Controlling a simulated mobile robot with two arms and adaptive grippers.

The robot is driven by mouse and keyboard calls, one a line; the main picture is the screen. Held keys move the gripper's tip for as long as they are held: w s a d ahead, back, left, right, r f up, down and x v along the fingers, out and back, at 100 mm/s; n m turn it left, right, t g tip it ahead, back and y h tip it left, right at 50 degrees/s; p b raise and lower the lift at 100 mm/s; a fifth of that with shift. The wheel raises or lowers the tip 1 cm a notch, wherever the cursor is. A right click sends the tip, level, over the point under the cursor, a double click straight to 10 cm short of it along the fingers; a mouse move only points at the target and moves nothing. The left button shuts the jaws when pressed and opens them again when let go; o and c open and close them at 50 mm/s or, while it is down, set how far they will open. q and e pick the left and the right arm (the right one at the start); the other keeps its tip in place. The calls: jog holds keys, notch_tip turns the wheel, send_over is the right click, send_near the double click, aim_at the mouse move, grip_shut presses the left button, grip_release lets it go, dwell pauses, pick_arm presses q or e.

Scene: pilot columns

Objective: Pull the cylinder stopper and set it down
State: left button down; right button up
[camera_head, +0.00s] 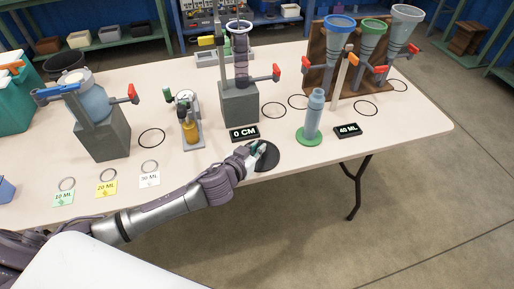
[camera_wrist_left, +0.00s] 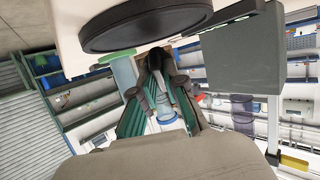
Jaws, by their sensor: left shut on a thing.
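My left gripper (camera_head: 260,150) is low over a round black disc (camera_head: 268,161) near the table's front edge. Its fingers (camera_wrist_left: 158,85) are shut on a small dark piece, which looks like the stopper; the fingers hide most of it. I cannot tell whether the piece touches the disc. The disc (camera_wrist_left: 145,25) also shows close to the fingertips in the left wrist view. A blue-grey cylinder (camera_head: 314,118) stands upright on a green round base (camera_head: 303,138), to the right of the gripper. My right gripper is not in view.
A grey block with a clear column (camera_head: 239,103) stands behind the gripper, with a "0 CM" display (camera_head: 244,134) in front. A "40 ML" display (camera_head: 347,130) stands right of the cylinder. Funnels on a brown rack (camera_head: 325,60) stand behind. The table's right end (camera_head: 425,125) is clear.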

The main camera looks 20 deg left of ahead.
pick_arm(q)
jog(key=c, duration=1.1)
grip_release()
jog(key=shift+c, duration=0.2)
jog(key=shift+s, duration=0.3)
jog(key=v, duration=1.1)
jog(key=shift+r, duration=0.25)
jog(key=shift+s+a, duration=0.1)
jog(key=shift+s, duration=0.05)
